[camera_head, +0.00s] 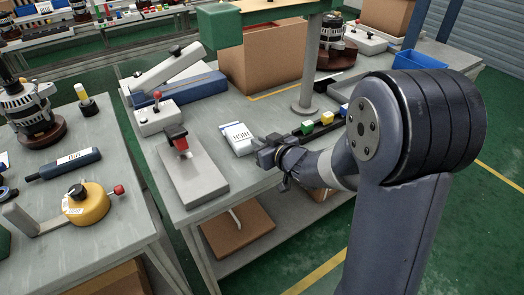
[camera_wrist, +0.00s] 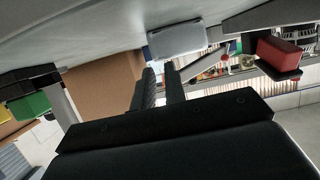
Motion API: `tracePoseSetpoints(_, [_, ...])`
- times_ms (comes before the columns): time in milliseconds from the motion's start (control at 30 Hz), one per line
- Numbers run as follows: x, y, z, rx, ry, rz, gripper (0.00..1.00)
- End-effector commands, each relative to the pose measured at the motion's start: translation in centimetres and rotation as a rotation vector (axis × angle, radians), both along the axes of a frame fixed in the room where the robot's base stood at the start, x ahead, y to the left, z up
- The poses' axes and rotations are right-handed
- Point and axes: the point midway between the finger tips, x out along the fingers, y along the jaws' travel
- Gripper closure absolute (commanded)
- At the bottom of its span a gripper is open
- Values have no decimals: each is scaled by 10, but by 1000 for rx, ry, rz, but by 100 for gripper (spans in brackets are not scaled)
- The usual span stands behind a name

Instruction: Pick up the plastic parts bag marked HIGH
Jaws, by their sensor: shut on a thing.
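The parts bag (camera_head: 238,138) is white with a blue band and bears the word HIGH. It is at the grey table's near side, and I cannot tell whether it touches the top. My gripper (camera_head: 260,145) reaches in from the right and is shut on the bag's right edge. In the wrist view, the pale bag (camera_wrist: 177,40) is at the tips of the two dark fingers (camera_wrist: 163,72), against the tabletop, which shows at the top of that picture. The fingers hide part of the bag's edge.
A fixture with a red clamp (camera_head: 176,142) stands left of the bag. A large cardboard box (camera_head: 262,62) and a grey post (camera_head: 312,70) stand behind. Green, yellow and blue blocks (camera_head: 326,118) lie right of the gripper. A blue case (camera_head: 180,90) is at the back left.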

Motion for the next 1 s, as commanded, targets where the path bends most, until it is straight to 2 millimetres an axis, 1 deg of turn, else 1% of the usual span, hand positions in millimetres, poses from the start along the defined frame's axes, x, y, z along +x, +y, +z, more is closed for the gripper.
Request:
tracePoseSetpoints(33, [-8, -10, -32, -40, 73, -20, 100])
tracePoseSetpoints(300, [-8, -10, -29, -38, 72, -21, 100])
tracePoseSetpoints(367, [-8, -10, -22, -36, 71, -21, 100])
tracePoseSetpoints(467, [-8, -10, -6, -36, 69, -22, 100])
tracePoseSetpoints(633, [-8, -9, 35, -33, 65, -21, 100])
tracePoseSetpoints(733, [-8, -8, 54, -31, 63, -20, 100])
tracePoseSetpoints(900, [-8, -7, 73, -29, 64, -19, 100])
tracePoseSetpoints(1000, [-8, -7, 76, -29, 63, -18, 100])
